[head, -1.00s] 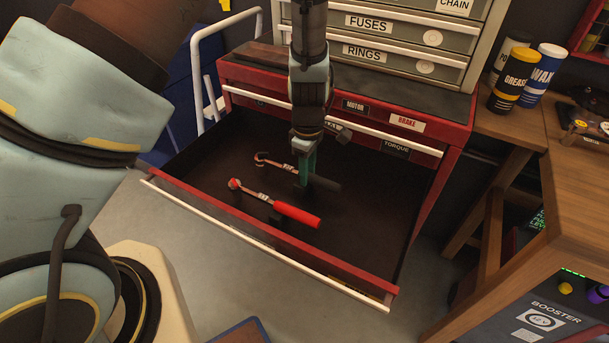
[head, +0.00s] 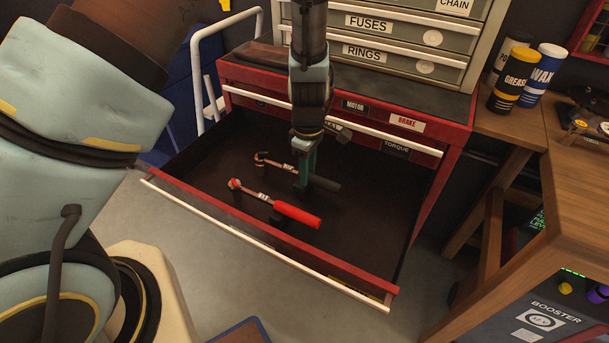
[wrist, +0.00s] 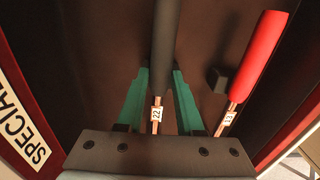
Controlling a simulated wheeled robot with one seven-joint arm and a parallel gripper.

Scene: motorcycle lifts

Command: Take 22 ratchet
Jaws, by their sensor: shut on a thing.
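The 22 ratchet has a black handle (head: 325,183) and a metal shaft with a tag reading 22 (wrist: 156,114). It lies in the open red drawer (head: 350,246), its head toward the left in the head view. My gripper (head: 304,180) points down into the drawer and is shut on this ratchet. In the wrist view the green fingers (wrist: 160,85) stand on either side of the ratchet, near where handle meets shaft. The ratchet's exact height above the drawer floor is hard to tell.
A second ratchet with a red handle (head: 297,214) lies close by in the same drawer, nearer the front. The drawer walls surround both. A wooden bench (head: 560,150) with cans stands at the right. The drawer's right part is bare.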

